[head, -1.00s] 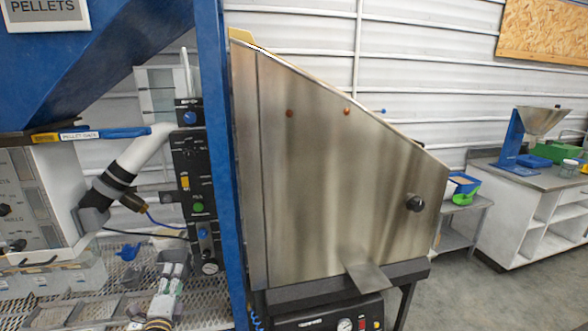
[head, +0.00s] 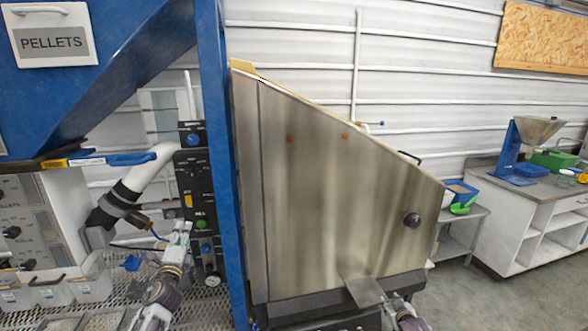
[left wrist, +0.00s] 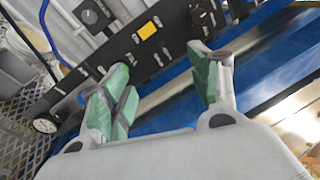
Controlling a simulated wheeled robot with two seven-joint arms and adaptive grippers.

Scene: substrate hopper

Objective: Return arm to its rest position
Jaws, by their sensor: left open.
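My left gripper (head: 181,232) is in the lower left of the head view, in front of the black control panel (head: 190,170) and left of the blue post (head: 222,150). In the left wrist view its green-padded fingers (left wrist: 162,92) are spread apart with nothing between them. The panel and its yellow label (left wrist: 147,30) lie beyond the fingers. My right gripper (head: 396,298) shows at the bottom of the head view, just below and right of the steel hopper's chute (head: 365,291). It is too small to tell whether it is open.
The large steel hopper (head: 340,200) fills the middle. A white hose (head: 147,172) runs left of the panel. Grey bins (head: 47,293) stand on the mesh shelf at lower left. A small side table (head: 470,215) and a white workbench (head: 525,225) stand at right, with open floor before them.

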